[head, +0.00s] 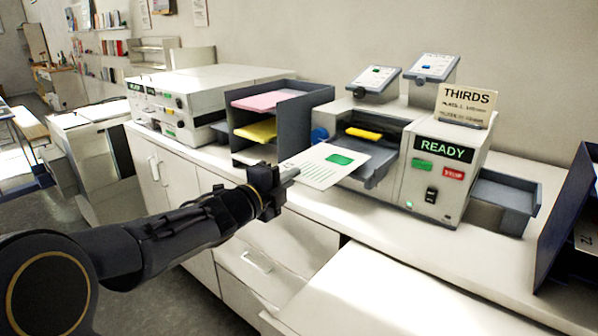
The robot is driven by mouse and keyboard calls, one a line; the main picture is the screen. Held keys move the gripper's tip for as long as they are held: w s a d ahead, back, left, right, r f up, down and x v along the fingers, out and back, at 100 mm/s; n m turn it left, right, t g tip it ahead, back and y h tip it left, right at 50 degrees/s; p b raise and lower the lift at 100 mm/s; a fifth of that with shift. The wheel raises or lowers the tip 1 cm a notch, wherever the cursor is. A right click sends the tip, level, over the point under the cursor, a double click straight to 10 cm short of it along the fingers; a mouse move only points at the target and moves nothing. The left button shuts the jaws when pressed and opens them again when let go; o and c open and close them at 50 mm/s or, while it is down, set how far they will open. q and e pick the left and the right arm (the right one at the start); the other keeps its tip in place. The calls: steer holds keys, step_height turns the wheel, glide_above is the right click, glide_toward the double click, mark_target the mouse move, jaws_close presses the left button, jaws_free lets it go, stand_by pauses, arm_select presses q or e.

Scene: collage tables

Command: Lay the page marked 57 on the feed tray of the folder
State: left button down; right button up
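A white page (312,172) with lines of print and a green block is in the head view, left of the folder. Its number cannot be read. My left gripper (288,176) is at the page's near left edge and appears shut on it. The page is held roughly flat, its far right part over or against the dark feed tray (378,172) of the folder (408,143); whether it touches the tray is unclear. The folder has a READY display, and a yellow piece lies at its intake. My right gripper is not in view.
A dark sorter (288,118) with pink and yellow sheets stands left of the folder. A long white machine (205,85) is farther left. An output tray (508,190) is on the folder's right, and a dark rack stands at the right edge. The front counter is clear.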

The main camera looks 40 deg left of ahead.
arm_select(q)
steer(key=shift+w+f, duration=0.15)
steer(key=shift+w, duration=0.45)
steer(key=w+b, duration=0.1)
steer(key=w, duration=0.2)
steer(key=w+f, duration=0.1)
steer(key=w, duration=0.3)
steer(key=w+d+b, duration=0.1)
steer(key=w, duration=0.2)
steer(key=shift+w+f+b, duration=0.15)
steer(key=shift+f+b, duration=0.1)
steer(key=shift+b, duration=0.05)
steer(key=shift+f+b, duration=0.35)
steer(key=shift+b, duration=0.1)
steer(key=c, duration=2.1)
jaws_free()
steer(key=shift+c, duration=0.2)
steer(key=o, duration=0.5)
steer(key=shift+o, duration=0.2)
steer(key=shift+s+a, duration=0.2)
steer(key=shift+s, duration=1.8)
steer(key=shift+s+a, duration=0.15)
steer(key=shift+s, duration=1.8)
